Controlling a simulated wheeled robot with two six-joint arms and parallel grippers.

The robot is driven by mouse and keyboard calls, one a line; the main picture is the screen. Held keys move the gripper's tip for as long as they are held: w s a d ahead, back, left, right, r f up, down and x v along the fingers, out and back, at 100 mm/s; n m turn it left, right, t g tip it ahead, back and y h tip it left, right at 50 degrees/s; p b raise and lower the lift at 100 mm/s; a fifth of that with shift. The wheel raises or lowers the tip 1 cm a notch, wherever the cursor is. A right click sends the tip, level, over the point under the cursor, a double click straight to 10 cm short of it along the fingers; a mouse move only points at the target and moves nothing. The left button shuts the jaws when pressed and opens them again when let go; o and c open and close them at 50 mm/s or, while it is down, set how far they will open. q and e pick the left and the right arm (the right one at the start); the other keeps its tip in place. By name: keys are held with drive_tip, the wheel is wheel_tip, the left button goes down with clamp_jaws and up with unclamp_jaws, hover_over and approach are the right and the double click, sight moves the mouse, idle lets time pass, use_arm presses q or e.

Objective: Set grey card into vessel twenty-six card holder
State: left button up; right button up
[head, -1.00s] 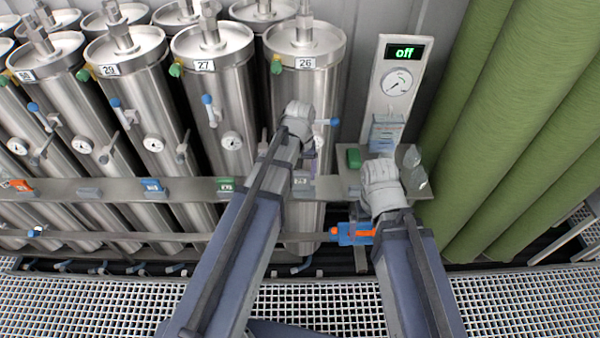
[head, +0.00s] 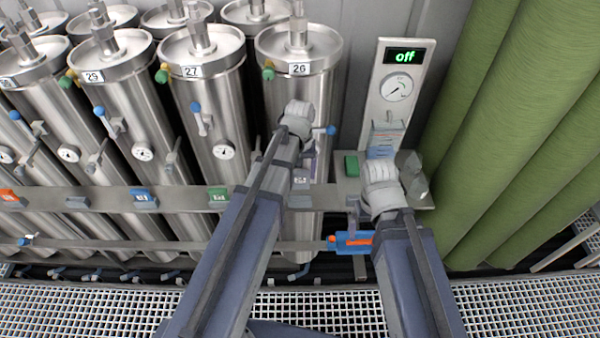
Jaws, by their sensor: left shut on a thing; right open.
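Vessel 26 (head: 280,95) is the steel cylinder with the "26" label, the rightmost of the front row. Its card holder (head: 300,202) is on the horizontal rail in front of it. A small grey card (head: 301,177) with a pale mark shows just above that holder, beside my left arm; I cannot tell whether it touches the holder. My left gripper (head: 301,150) is in front of vessel 26, shut on what looks like this card; its fingers are mostly hidden behind my wrist. My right gripper (head: 382,172) is open over the small shelf, its fingertips mostly hidden.
The shelf (head: 428,206) carries a green block (head: 351,166), a rack of bluish cards (head: 385,140) and a clear object (head: 415,182). A panel (head: 373,106) reading "off" stands behind. Other rail holders bear green (head: 218,197) and blue (head: 144,197) cards. Green pipes (head: 520,120) bound the right.

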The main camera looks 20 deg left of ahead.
use_arm(q)
drive_tip(key=shift+w+f, duration=0.1)
drive_tip(key=shift+f, duration=0.4)
drive_tip(key=shift+s+f+b, duration=0.2)
drive_tip(key=shift+f+b, duration=0.45)
drive_tip(key=shift+b, duration=0.3)
drive_tip(key=shift+f+b, duration=2.85)
drive_tip(key=shift+f, duration=0.05)
drive_tip(key=shift+f, duration=0.15)
drive_tip(key=o, duration=1.2)
